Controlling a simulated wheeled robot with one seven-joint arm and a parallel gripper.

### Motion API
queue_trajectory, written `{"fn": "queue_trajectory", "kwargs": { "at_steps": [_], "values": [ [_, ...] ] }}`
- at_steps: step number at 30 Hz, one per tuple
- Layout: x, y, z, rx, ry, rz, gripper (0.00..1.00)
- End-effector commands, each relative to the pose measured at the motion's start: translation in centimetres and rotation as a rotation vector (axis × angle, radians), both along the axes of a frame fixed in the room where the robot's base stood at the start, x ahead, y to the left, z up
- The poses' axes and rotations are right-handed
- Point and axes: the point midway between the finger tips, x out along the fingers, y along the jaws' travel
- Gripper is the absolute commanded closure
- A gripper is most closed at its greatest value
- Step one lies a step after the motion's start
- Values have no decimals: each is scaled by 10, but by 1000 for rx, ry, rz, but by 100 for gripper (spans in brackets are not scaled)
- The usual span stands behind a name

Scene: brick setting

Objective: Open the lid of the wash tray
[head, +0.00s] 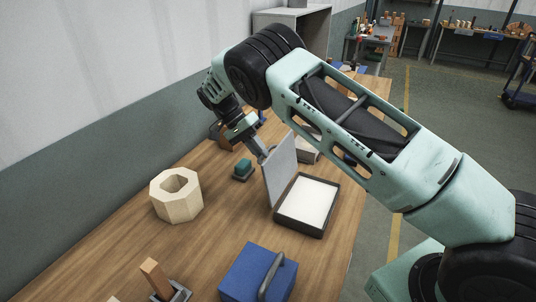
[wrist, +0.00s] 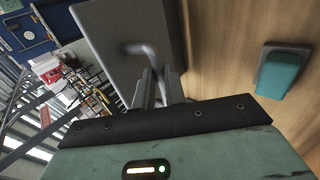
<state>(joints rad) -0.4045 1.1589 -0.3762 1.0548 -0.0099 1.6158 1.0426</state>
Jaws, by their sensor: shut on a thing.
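The wash tray (head: 327,225) is a dark, shallow box with a pale inside, on the wooden table. Its grey lid (head: 280,170) stands nearly upright along the tray's left edge, so the inside shows. My gripper (head: 262,153) is at the lid's upper left side. In the wrist view the lid (wrist: 103,22) fills the top middle, with a bent grey handle (wrist: 135,47) on its face. My gripper (wrist: 158,92) is shut on this handle; the exact contact is partly hidden by the fingers.
A small teal block on a dark base (head: 243,168) lies left of the lid. A pale wooden octagonal ring (head: 176,204) stands farther left. A blue box with a grey handle (head: 245,273) is at the front. My arm hides part of the table's right side.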

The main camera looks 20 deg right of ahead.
Motion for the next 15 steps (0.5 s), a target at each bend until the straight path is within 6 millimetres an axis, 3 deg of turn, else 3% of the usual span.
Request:
{"fn": "queue_trajectory", "kwargs": {
  "at_steps": [1, 15],
  "values": [
    [-1, 1, -13, 1, 14, -3, 100],
    [8, 9, -20, 5, 13, -2, 100]
  ]
}}
